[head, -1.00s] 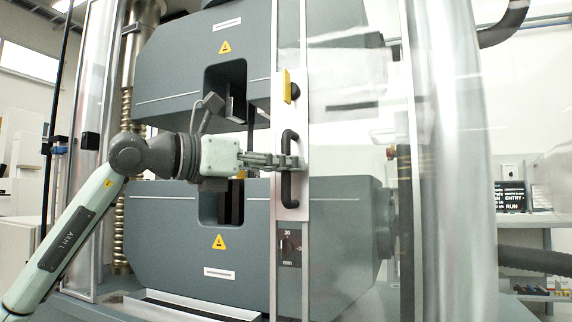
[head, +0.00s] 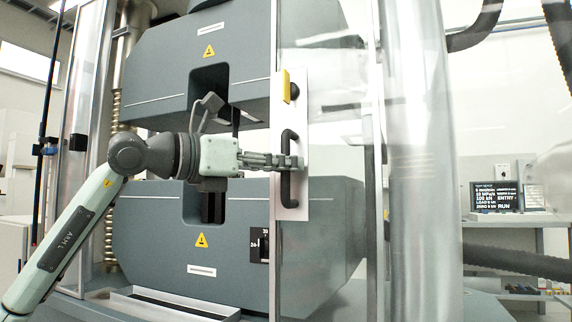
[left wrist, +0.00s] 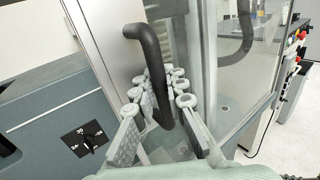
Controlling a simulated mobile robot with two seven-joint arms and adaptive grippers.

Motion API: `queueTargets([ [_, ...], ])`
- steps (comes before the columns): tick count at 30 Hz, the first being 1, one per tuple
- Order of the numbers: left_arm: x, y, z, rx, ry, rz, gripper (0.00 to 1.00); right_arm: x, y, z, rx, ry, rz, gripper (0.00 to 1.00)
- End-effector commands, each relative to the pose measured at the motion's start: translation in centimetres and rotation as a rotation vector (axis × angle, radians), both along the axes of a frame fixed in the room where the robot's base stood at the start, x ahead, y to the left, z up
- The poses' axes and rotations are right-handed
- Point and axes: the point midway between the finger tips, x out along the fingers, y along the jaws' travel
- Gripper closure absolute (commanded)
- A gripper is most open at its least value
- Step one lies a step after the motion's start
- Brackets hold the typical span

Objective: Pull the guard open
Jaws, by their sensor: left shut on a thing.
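The guard is a transparent panel with a pale metal edge strip (head: 303,205), seen in the middle of the head view. A black upright bar handle (head: 287,190) is fixed to that strip, and it also shows in the left wrist view (left wrist: 152,70). My left gripper (head: 288,162) comes in from the left and is shut on the handle at mid-height. In the left wrist view its fingers (left wrist: 165,95) lie on both sides of the bar. A yellow latch piece (head: 286,85) sits above the handle. My right gripper is not in view.
Behind the guard stand the large grey upper (head: 235,50) and lower (head: 160,220) machine blocks. A scale dial (head: 259,245) shows left of the guard edge and in the left wrist view (left wrist: 85,137). A screen (head: 496,196) stands on a bench at the right.

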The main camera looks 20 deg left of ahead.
Motion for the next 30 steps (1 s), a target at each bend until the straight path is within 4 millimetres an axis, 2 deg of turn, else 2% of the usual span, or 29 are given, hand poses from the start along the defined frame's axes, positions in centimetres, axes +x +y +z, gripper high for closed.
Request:
queueTargets([
  [1, 0.0, 0.0, 0.0, -0.001, -0.001, -0.001, 1.0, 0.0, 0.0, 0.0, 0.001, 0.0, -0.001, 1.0],
  [2, 0.0, 0.0, 0.0, -0.001, -0.001, -0.001, 0.86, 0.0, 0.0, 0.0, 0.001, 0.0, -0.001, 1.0],
  [4, 0.0, 0.0, 0.0, -0.001, -0.001, -0.001, 0.78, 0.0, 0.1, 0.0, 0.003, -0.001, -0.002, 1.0],
  [13, -0.1, 0.1, 0.0, 0.0, 0.0, 0.0, 0.78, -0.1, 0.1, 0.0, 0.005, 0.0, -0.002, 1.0],
  [17, -0.8, 0.6, 0.0, 0.0, 0.0, 0.002, 0.78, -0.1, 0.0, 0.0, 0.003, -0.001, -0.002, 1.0],
  [30, -8.1, 5.9, -0.2, 0.004, 0.003, 0.005, 0.78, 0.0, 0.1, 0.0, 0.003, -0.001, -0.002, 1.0],
])
